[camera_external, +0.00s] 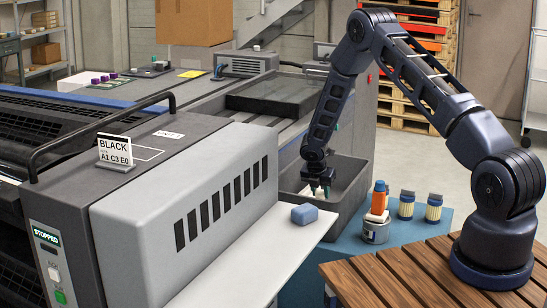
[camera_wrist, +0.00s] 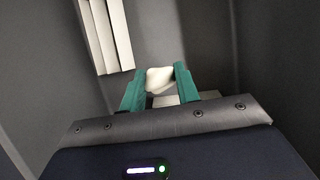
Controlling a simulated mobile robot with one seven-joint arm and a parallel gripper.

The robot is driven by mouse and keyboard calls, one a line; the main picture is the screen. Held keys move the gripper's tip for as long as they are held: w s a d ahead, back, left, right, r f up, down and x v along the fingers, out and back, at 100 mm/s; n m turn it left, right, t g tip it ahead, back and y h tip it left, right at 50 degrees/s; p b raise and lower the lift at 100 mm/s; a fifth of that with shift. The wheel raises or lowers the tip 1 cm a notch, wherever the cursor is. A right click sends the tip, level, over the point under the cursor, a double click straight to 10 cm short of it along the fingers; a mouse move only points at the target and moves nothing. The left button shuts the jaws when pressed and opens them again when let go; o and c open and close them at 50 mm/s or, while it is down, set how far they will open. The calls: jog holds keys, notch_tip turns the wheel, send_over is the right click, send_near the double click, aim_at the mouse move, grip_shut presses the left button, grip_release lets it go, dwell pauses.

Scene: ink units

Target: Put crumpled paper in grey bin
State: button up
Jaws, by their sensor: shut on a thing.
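My gripper (camera_external: 319,192) points down inside the grey bin (camera_external: 350,188) in the external view. In the wrist view, its two green fingers (camera_wrist: 159,82) are closed on a small white lump, the crumpled paper (camera_wrist: 159,78). The dark grey walls (camera_wrist: 215,40) around it look like the inside of the bin. A flat pale piece lies below and behind the crumpled paper. I cannot tell whether the paper touches the bin floor. In the external view the paper is not clearly visible.
The printing machine (camera_external: 190,200) fills the left.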

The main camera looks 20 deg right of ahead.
jog(key=shift+f, duration=1.9)
jog(key=shift+f, duration=0.15)
jog(key=o, duration=0.9)
